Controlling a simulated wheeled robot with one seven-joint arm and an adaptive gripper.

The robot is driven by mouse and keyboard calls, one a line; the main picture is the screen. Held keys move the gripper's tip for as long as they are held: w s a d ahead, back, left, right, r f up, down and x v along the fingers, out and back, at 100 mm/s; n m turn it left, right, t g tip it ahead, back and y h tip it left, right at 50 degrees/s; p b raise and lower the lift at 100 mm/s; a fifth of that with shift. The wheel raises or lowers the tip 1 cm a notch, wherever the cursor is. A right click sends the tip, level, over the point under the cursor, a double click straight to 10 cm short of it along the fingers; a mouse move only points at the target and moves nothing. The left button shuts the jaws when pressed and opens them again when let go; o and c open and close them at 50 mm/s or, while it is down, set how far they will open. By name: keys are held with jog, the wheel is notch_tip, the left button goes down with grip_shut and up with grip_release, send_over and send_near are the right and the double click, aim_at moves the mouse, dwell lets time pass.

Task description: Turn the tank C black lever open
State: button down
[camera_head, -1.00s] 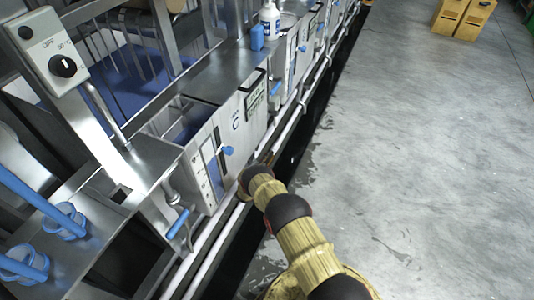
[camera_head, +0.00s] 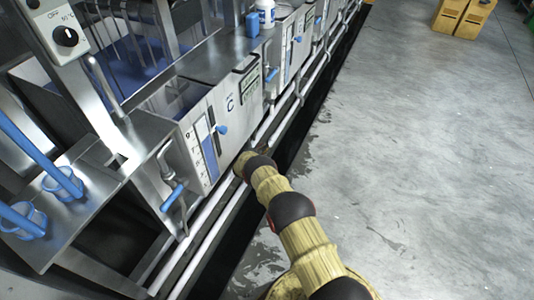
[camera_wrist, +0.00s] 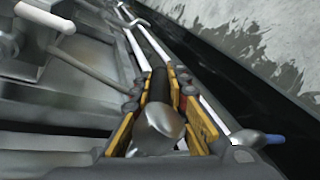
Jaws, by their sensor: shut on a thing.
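Tank C is a steel tank (camera_head: 240,105) marked "C", with a level gauge and a blue knob on its front, left of centre in the head view. My arm reaches down beside its lower front edge, and the gripper is hidden there. In the wrist view my gripper (camera_wrist: 160,88), with yellow-padded fingers, is shut on a dark bar, which looks like the black lever (camera_wrist: 157,84). A rounded silver metal part (camera_wrist: 158,128) lies between the fingers, nearer the camera. The lever's far end and its valve are not clear.
White pipes (camera_head: 207,240) run along the tank fronts beside a dark floor channel. A blue-handled valve (camera_head: 172,196) stands left of tank C. A blue-tipped lever (camera_wrist: 270,138) is right of my gripper. Yellow boxes (camera_head: 462,15) stand far back; the grey floor (camera_head: 420,160) is mostly clear.

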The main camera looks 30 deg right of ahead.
jog(key=shift+d, duration=0.1)
jog(key=c, duration=1.7)
grip_release()
jog(key=shift+s, duration=0.1)
jog(key=shift+s+a+r, duration=0.25)
jog(key=shift+a, duration=0.3)
jog(key=shift+v, duration=3.1)
jog(key=shift+s, duration=0.1)
jog(key=shift+c, duration=0.3)
